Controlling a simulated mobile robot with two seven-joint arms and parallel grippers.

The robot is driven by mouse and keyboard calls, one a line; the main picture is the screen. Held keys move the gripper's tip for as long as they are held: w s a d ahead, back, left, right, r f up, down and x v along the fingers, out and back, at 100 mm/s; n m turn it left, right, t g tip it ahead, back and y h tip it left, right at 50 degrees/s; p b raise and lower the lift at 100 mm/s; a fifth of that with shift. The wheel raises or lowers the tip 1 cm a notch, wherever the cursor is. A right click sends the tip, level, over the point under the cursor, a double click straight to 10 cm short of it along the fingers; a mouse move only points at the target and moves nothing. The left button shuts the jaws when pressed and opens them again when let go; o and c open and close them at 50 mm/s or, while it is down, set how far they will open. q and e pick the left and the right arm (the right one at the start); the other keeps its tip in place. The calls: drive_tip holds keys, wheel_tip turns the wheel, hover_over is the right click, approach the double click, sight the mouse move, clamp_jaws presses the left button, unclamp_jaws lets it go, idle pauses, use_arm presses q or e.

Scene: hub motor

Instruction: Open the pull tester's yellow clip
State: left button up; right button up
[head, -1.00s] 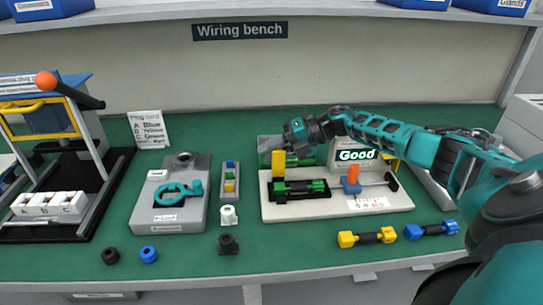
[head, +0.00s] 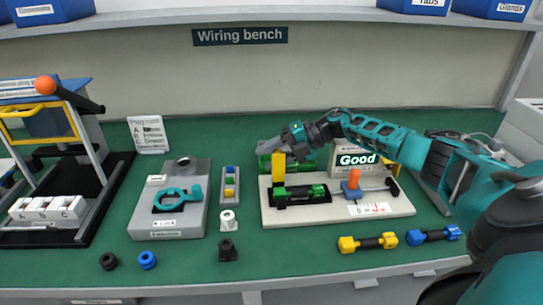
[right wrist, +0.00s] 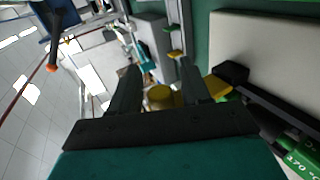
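The pull tester is a cream board (head: 335,217) with a green connector (head: 300,192) in a black holder. Its yellow clip (head: 278,166) stands up at the holder's left end, leaning slightly in the head view. My right gripper (head: 268,147) is at the clip's top, its fingers pointing left. In the right wrist view the fingers of my right gripper (right wrist: 160,85) are apart. A yellow part (right wrist: 162,97) shows between them, and more yellow (right wrist: 216,86) shows beyond the right finger by the black holder. I see no firm contact. My left gripper is out of view.
A "Good" display (head: 358,160) and an orange handle (head: 354,177) stand on the board's right. A green block (head: 305,165) lies behind. A grey fixture with a teal clamp (head: 178,197) is to the left. Yellow (head: 367,242) and blue (head: 433,235) connectors lie in front.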

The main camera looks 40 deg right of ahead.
drive_tip(key=b+v, duration=0.1)
drive_tip(key=v, duration=1.2)
idle(0.4)
